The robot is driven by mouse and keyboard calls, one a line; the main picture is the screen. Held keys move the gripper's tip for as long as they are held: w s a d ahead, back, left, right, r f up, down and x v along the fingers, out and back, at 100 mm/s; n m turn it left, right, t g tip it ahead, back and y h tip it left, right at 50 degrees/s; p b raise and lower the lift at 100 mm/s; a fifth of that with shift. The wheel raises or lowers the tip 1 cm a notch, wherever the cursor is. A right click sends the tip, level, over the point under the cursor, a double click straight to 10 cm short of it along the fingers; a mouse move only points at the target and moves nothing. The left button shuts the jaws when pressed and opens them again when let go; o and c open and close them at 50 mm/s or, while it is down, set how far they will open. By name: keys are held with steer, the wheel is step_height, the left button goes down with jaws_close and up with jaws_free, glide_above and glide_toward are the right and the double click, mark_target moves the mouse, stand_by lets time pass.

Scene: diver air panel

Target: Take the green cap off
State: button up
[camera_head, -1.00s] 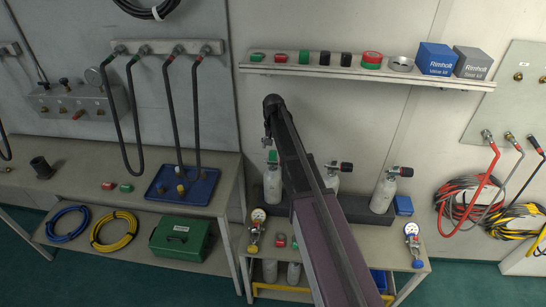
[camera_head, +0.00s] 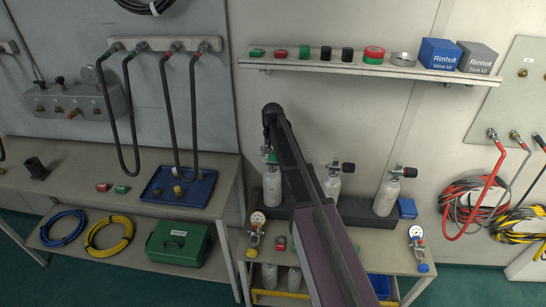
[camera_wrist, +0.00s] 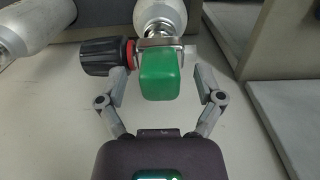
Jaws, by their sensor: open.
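The green cap (camera_wrist: 158,76) is a rounded block on the valve of a grey-white cylinder (camera_wrist: 160,14) in the wrist view. A black knob with a red ring (camera_wrist: 100,56) sticks out left of the valve. My gripper (camera_wrist: 161,72) is open, with one finger on each side of the cap and a visible gap at both sides. In the head view the cap (camera_head: 272,158) shows small at the top of the left cylinder (camera_head: 272,187), and my arm hides most of the gripper there.
Two more cylinders with black knobs (camera_head: 334,180) (camera_head: 388,192) stand to the right. A shelf (camera_head: 340,68) with several caps and two boxes runs above. A blue tray (camera_head: 178,187) lies on the left bench. Gauges (camera_head: 256,222) stand near the bench front.

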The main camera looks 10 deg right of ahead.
steer(key=shift+c, duration=0.2)
steer(key=c, duration=0.8)
steer(key=shift+r, duration=0.2)
step_height(320, 180, up, 4)
steer(key=p, duration=0.3)
steer(key=shift+f+p, duration=0.25)
steer(key=shift+p, duration=0.15)
steer(key=s+d+r+p, duration=0.1)
steer(key=s+d, duration=0.2)
steer(key=s, duration=1.2)
steer(key=shift+s+d, duration=0.2)
steer(key=shift+s, duration=0.15)
